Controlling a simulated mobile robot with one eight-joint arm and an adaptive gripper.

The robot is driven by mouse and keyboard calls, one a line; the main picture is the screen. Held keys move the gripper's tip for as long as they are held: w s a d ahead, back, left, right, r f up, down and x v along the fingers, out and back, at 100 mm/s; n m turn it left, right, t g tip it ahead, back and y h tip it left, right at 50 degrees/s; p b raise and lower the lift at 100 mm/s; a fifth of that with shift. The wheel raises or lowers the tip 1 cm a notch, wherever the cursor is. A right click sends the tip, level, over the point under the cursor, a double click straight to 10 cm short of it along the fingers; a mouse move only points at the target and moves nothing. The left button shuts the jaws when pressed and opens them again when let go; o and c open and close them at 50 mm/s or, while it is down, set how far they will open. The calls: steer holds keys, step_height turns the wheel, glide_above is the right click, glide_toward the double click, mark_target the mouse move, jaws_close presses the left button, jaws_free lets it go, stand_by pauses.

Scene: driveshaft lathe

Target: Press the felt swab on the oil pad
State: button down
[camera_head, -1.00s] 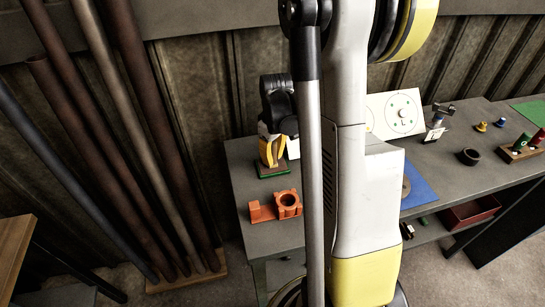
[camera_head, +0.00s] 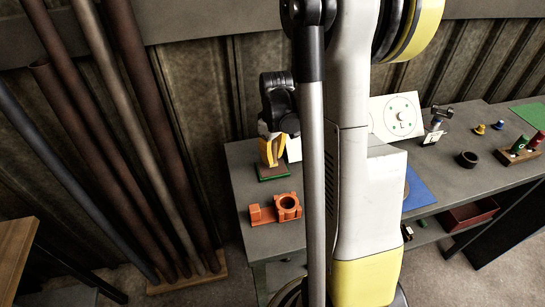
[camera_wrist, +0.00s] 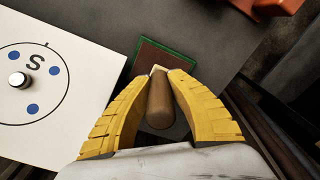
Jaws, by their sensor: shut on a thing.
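My gripper (camera_wrist: 158,80) has yellow fingers and is shut on the felt swab (camera_wrist: 160,105), a brown cylinder with a pale tip between the fingertips. The oil pad (camera_wrist: 150,55), brown with a green border, lies just beyond the fingertips in the wrist view. The swab's tip overlaps the pad's area there; I cannot tell whether it touches. In the head view my gripper (camera_head: 272,150) is over the green-edged oil pad (camera_head: 273,175) at the back left of the bench. The swab is mostly hidden by the fingers in that view.
An orange fixture (camera_head: 288,203) stands in front of the pad. A white card marked S (camera_wrist: 50,60) lies left in the wrist view. A white card marked L (camera_head: 402,118), a dark ring (camera_head: 468,158) and a blue mat (camera_head: 418,188) are to the right.

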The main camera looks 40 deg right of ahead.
mark_target(273, 144)
steer(key=shift+r+p, duration=1.5)
steer(key=shift+r, duration=1)
